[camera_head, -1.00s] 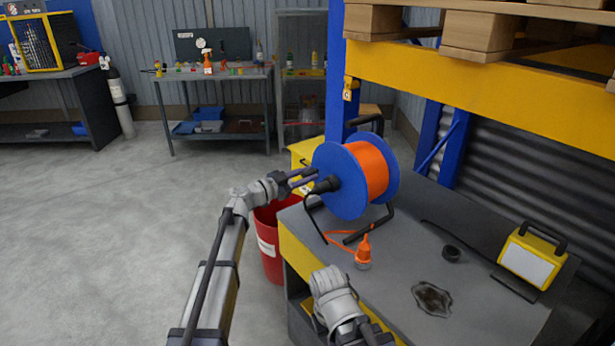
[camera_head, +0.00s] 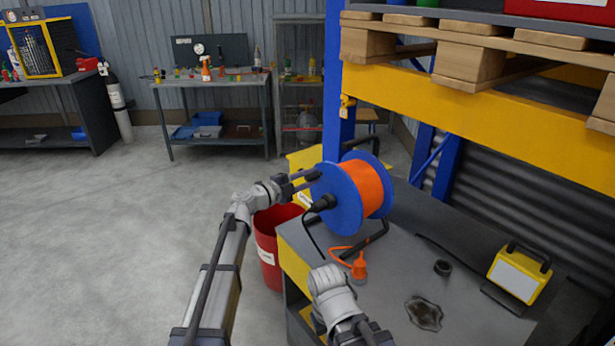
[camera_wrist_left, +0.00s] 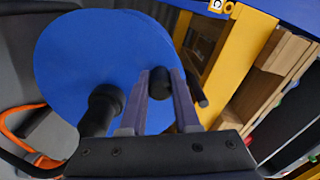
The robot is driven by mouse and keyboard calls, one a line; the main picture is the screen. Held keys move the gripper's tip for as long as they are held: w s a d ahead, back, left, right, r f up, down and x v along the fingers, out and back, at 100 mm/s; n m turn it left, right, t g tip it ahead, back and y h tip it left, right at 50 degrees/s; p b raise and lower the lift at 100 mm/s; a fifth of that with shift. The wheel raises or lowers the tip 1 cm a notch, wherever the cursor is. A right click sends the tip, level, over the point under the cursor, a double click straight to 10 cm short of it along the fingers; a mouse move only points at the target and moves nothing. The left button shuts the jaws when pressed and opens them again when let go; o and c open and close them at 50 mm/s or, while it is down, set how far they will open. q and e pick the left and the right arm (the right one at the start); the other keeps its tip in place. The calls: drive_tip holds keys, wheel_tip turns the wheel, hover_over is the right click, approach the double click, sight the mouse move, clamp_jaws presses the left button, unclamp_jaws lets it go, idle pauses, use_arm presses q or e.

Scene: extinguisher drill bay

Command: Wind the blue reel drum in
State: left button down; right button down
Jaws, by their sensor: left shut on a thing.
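The reel drum has blue side discs (camera_head: 343,212) and orange cable wound between them. It stands in a black frame on the grey bench top (camera_head: 392,255). In the left wrist view the blue disc (camera_wrist_left: 80,55) fills much of the left side. My left gripper (camera_head: 312,177) is at the upper left edge of the disc, shut on a black crank knob (camera_wrist_left: 160,83), which shows between its fingers. A black hub part (camera_head: 325,203) sticks out of the disc below the gripper. My right gripper is out of view.
A loaded pallet rack overhangs at upper right.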

use_arm(q)
drive_tip(key=shift+s+d+r+m+p, duration=0.35)
drive_tip(key=shift+s+m, duration=0.1)
drive_tip(key=shift+m, duration=0.35)
drive_tip(key=c, duration=0.6)
unclamp_jaws()
drive_tip(key=shift+c, duration=0.2)
drive_tip(key=shift+a, duration=0.1)
drive_tip(key=v, duration=0.7)
drive_tip(key=shift+s+a, duration=0.25)
drive_tip(key=shift+a, duration=0.05)
